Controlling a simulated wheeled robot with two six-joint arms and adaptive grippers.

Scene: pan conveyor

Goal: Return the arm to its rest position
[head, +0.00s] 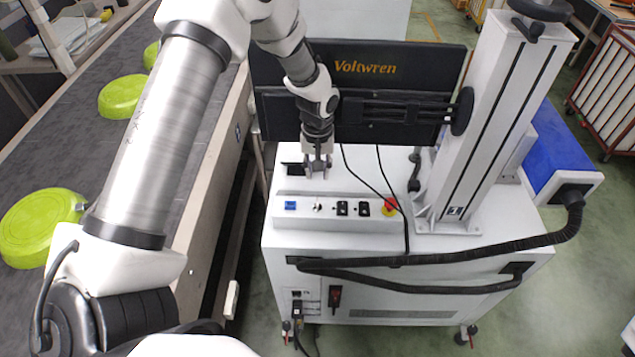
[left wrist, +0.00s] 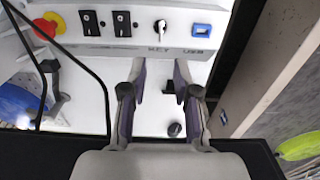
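My left arm reaches in from the left of the head view, over the white cabinet. Its gripper (head: 317,168) points down just behind the control panel (head: 330,225), close to the key switch (head: 317,207). In the left wrist view the two fingers of the left gripper (left wrist: 160,75) stand apart with nothing between them. The key switch (left wrist: 160,28) lies ahead of the fingertips, beside the blue USB port (left wrist: 201,30). I cannot tell how far the fingertips are from the panel. My right gripper is in neither view.
A conveyor (head: 70,165) with several green pans (head: 38,228) runs along the left. A black monitor (head: 400,80) stands behind the gripper, with a white column (head: 500,110) to its right. Cables hang near the red button (head: 390,206).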

